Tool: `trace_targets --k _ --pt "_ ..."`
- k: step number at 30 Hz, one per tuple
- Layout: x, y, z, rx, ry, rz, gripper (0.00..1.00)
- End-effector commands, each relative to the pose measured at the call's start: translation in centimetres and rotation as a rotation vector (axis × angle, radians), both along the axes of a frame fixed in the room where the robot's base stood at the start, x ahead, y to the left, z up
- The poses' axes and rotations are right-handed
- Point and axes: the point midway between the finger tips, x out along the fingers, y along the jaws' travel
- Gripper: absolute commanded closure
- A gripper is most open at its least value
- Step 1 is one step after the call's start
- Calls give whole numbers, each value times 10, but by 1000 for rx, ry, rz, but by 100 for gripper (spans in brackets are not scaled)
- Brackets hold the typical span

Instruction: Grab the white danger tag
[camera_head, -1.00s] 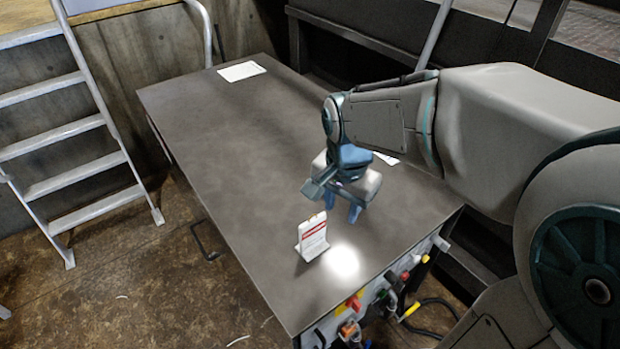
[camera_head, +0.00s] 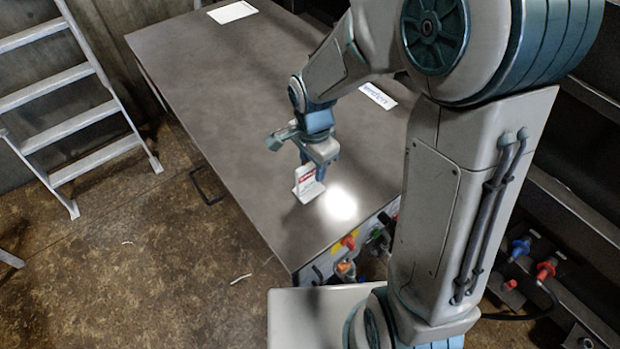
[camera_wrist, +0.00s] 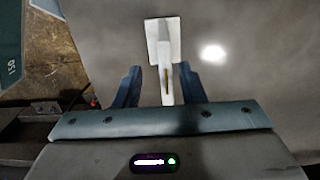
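The white danger tag (camera_head: 306,182), with a red band and printed lines, stands upright on a small white base on the grey table, near its front end. My gripper (camera_head: 313,164) is just above and behind it in the head view and overlaps its top. In the wrist view the tag (camera_wrist: 167,50) shows edge-on with its flat base. My gripper (camera_wrist: 157,86) has its two dark blue fingers apart there, one on each side of the tag's near part. A gap shows on both sides, so the fingers do not appear to touch it.
The grey table (camera_head: 220,85) is mostly bare. A white sheet (camera_head: 232,12) lies at its far end and a printed label (camera_head: 377,95) at its right side. Coloured connectors (camera_head: 350,242) are on the table's front face. A ladder (camera_head: 75,110) stands at left.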

Motion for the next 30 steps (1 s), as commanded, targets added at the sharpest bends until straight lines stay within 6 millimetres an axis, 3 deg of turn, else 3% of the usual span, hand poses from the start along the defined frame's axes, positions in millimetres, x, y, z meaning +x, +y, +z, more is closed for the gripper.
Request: trace_targets --k 12,23,27,30 --pt "2 8 -43 -1 3 2 64" --pt "3 9 -51 0 0 2 64" --pt "3 9 -51 0 0 2 100" --pt "3 9 -50 0 0 2 100"
